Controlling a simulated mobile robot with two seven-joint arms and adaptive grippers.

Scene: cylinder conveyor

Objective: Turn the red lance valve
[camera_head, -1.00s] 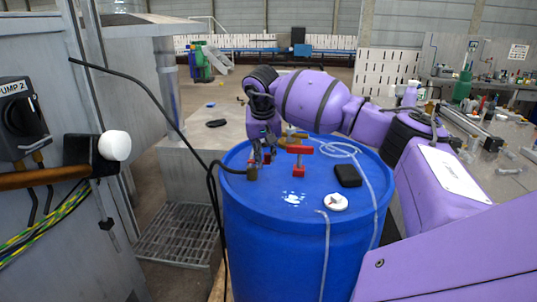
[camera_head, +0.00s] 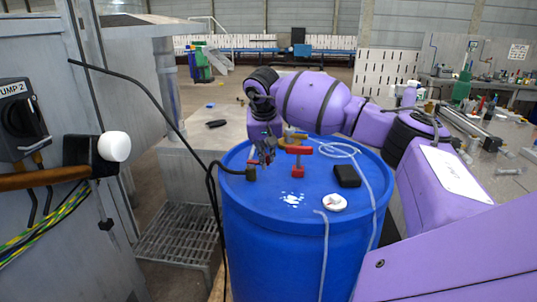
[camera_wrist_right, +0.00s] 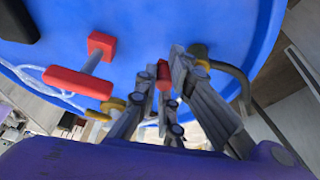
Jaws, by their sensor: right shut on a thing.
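The red lance valve (camera_wrist_right: 163,78) shows as a small red piece between the fingers of my right gripper (camera_wrist_right: 168,68) in the wrist view. The right gripper is shut on it, and the fingers hide most of it. In the head view the right gripper (camera_head: 265,155) reaches down over the left part of the blue drum's lid, beside a brass fitting (camera_head: 251,173) with a black hose. A separate red T-shaped handle (camera_head: 298,150) stands upright just right of the gripper; it also shows in the wrist view (camera_wrist_right: 78,82). My left gripper is not in view.
The blue drum (camera_head: 270,230) carries a black box (camera_head: 347,176), a white round cap (camera_head: 334,202) and a clear hose (camera_head: 326,250). The black hose (camera_head: 213,200) arches off the drum's left side. A pump panel (camera_head: 30,190) stands at the left.

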